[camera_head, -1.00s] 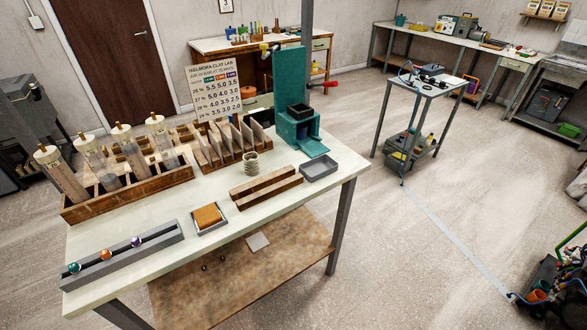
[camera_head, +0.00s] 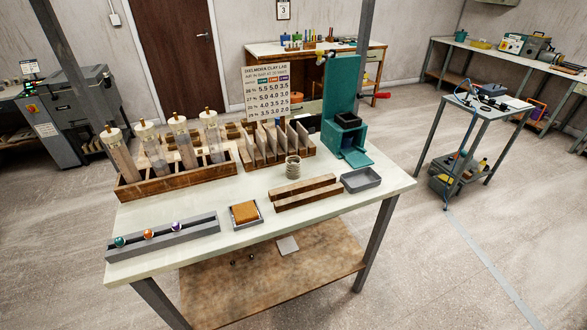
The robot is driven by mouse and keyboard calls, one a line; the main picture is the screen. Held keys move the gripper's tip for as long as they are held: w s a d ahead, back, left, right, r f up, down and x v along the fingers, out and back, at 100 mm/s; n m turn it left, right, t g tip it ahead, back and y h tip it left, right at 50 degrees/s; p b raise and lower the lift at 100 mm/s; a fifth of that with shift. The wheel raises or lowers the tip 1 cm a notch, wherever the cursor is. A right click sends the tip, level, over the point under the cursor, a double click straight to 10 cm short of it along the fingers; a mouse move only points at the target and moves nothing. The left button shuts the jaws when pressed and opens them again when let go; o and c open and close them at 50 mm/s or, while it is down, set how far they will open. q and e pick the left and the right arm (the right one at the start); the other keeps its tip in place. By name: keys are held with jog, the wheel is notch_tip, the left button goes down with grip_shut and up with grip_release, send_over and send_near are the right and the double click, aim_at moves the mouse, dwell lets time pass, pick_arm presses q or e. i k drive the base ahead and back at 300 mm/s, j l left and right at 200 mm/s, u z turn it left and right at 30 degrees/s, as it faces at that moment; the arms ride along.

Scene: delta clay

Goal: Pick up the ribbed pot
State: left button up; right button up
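The ribbed pot (camera_head: 293,168) is a small, pale beige, upright cylinder with horizontal ribs. It stands on the white table (camera_head: 240,262) near the middle, behind the wooden block with a groove (camera_head: 305,192) and in front of the wooden slotted rack (camera_head: 277,147). Nothing touches it that I can see. Neither of my grippers shows in the head view.
A grey tray (camera_head: 361,180) and a teal press (camera_head: 341,110) stand right of the pot. A rack of clear tubes (camera_head: 180,178) is at the left. A sponge tray (camera_head: 245,214) and a grey rail with coloured balls (camera_head: 165,238) lie in front. Floor around the table is open.

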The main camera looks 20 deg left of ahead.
aim_at(292, 171)
jog(key=i+l+u, duration=0.2)
jog(key=i+l, duration=0.15)
jog(key=l, duration=0.3)
jog(key=i+l+u, duration=0.25)
jog(key=l, duration=0.4)
jog(key=i, duration=0.1)
